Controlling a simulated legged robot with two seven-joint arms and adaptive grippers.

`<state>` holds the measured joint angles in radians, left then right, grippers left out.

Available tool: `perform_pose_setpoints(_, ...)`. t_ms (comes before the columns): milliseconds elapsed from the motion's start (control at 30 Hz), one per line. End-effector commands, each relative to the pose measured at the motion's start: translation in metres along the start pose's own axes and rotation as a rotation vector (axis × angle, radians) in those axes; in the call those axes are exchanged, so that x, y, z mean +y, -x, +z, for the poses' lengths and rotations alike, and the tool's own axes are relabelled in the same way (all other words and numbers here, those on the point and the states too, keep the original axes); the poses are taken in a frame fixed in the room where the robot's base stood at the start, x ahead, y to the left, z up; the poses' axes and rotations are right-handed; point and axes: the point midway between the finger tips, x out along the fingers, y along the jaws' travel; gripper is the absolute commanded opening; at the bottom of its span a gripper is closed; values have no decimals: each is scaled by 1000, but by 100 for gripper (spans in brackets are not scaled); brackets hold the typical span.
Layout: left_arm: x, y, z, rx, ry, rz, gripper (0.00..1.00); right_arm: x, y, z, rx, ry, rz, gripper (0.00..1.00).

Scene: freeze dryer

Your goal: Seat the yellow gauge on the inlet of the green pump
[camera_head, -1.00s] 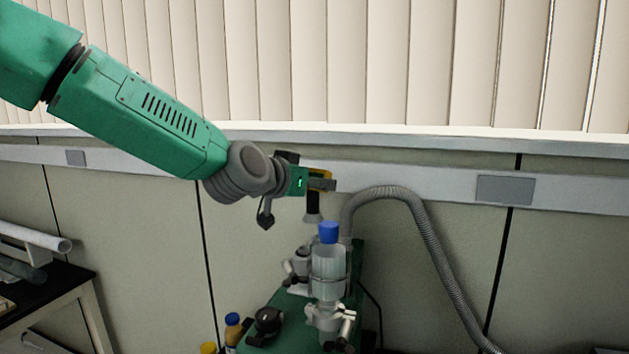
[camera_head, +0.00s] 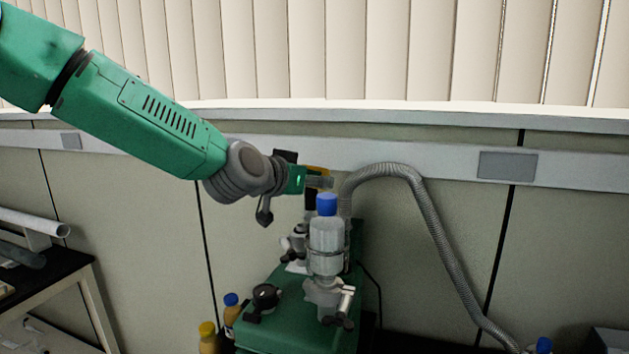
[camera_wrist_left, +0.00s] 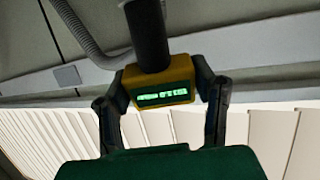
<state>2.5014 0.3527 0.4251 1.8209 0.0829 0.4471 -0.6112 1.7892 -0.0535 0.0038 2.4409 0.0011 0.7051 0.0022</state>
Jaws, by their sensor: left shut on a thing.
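The yellow gauge (camera_wrist_left: 163,82) has a lit green display and a black cylindrical stem (camera_wrist_left: 147,35). My left gripper (camera_wrist_left: 160,85) is shut on the gauge, one finger on each side, in the left wrist view. In the head view the left gripper (camera_head: 318,182) is behind and above the blue-capped bottle, and only a bit of yellow shows. The green pump (camera_head: 285,333) stands below, with fittings at its back left. The stem's lower end and the inlet are partly hidden behind the bottle and fittings, so I cannot tell whether they touch. My right gripper is not in view.
A clear bottle with a blue cap (camera_head: 327,232) stands upright on the pump in front of the gripper. A grey corrugated hose (camera_head: 430,235) arches to the right. Small bottles (camera_head: 208,338) stand left of the pump. A dark-topped table (camera_head: 60,272) is at far left.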

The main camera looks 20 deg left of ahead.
Motion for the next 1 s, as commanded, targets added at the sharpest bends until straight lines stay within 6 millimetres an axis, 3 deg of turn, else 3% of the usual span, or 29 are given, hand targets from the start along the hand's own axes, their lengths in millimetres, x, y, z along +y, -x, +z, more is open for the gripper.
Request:
perform_pose_setpoints(200, -8, 3, 1, 3, 7, 0, 17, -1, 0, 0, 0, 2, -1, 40)
perform_pose_setpoints(633, -4, 4, -1, 4, 1, 0, 17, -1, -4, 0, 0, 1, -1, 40)
perform_pose_setpoints(1000, -22, 9, 4, 8, 15, 3, 17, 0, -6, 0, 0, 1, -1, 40)
